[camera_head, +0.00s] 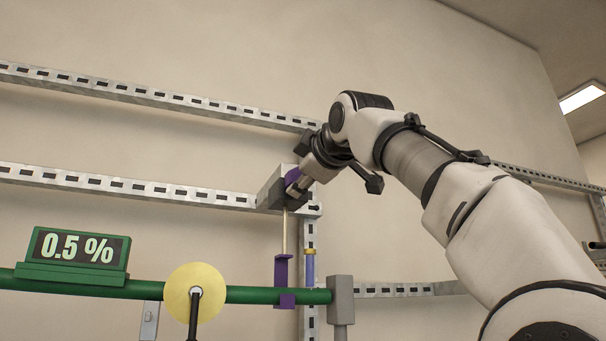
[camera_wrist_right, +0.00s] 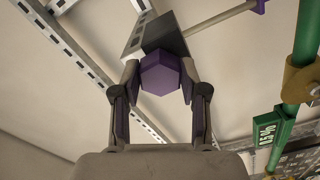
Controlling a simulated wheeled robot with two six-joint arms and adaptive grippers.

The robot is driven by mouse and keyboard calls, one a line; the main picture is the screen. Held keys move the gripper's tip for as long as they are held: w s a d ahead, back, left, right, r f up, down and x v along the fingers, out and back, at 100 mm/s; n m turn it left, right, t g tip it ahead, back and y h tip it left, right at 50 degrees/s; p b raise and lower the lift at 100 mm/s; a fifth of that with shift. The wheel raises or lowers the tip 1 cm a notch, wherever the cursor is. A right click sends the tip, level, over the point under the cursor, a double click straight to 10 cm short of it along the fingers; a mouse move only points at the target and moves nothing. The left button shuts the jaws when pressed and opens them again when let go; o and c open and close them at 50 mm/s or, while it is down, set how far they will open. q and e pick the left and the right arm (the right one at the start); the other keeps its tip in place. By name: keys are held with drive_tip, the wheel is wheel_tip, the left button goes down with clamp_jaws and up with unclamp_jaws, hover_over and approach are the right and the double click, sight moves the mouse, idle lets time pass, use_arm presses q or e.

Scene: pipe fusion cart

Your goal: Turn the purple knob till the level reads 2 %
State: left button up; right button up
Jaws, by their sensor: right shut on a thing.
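The purple knob (camera_head: 292,177) sits on a grey box (camera_head: 268,190) fixed to the wall rail, mostly hidden by my right gripper (camera_head: 298,187). In the right wrist view the knob (camera_wrist_right: 160,74) is a faceted purple block between the two fingers of my right gripper (camera_wrist_right: 159,84), which is shut on it. The green level display (camera_head: 78,248) reads 0.5 %. It also shows, turned sideways and partly cut off, in the right wrist view (camera_wrist_right: 267,129). My left gripper is not in view.
A thin rod (camera_head: 285,232) runs from the box down to a purple bracket (camera_head: 281,271) on the green pipe (camera_head: 250,295). A yellow disc (camera_head: 184,288) and a grey end block (camera_head: 341,299) are on the pipe. Slotted metal rails (camera_head: 130,186) cross the wall.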

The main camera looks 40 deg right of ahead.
drive_tip(key=n, duration=1.4)
drive_tip(key=r+n+p, duration=0.1)
drive_tip(key=n, duration=0.7)
drive_tip(key=shift+w+r, duration=0.1)
drive_tip(key=shift+w, duration=0.15)
drive_tip(key=o, duration=1.1)
drive_tip(key=shift+c, duration=0.2)
drive_tip(key=shift+o, duration=0.4)
drive_tip(key=shift+w, duration=0.2)
drive_tip(key=shift+s, duration=0.1)
